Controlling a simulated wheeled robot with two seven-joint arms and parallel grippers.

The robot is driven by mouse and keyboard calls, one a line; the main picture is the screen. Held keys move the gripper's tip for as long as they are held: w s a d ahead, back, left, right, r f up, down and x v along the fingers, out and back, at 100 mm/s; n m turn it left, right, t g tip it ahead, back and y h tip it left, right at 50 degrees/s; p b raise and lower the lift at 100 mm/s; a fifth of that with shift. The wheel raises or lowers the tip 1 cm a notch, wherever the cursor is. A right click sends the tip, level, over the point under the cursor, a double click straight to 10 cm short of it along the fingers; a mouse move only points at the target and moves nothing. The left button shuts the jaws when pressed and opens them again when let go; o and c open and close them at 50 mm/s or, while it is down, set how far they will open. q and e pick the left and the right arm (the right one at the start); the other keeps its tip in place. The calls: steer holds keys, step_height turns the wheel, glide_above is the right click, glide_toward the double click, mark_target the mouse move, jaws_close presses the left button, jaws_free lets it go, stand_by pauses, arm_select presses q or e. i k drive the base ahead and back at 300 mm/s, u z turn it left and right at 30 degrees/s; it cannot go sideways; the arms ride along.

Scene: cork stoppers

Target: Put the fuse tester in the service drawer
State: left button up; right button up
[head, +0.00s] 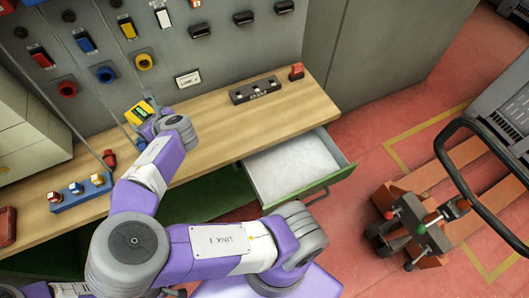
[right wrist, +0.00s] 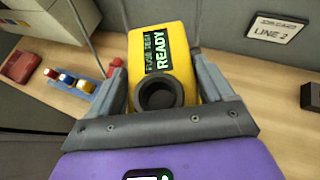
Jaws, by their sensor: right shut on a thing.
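The yellow fuse tester (head: 139,113) has a dark display with green text. In the right wrist view the fuse tester (right wrist: 181,80) shows "READY" and a round black socket. My right gripper (head: 141,119) is shut on it, with one finger on each side, near the back panel above the left part of the workbench. The service drawer (head: 331,179) is pulled out below the bench's front edge, right of the gripper. Its pale inside looks empty. My left gripper is not in view.
The wooden workbench (head: 215,137) holds a blue block with several coloured fuses (head: 78,194), a red plug (head: 109,159), a black strip (head: 254,90) and a red piece (head: 296,71). Cables hang before the panel (head: 228,48). An orange pallet truck (head: 420,235) stands at right.

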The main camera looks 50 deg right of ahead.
mark_target(295, 159)
steer(key=u, duration=0.95)
steer(key=k, duration=0.95)
steer(key=z, duration=1.35)
steer(key=i, duration=0.5)
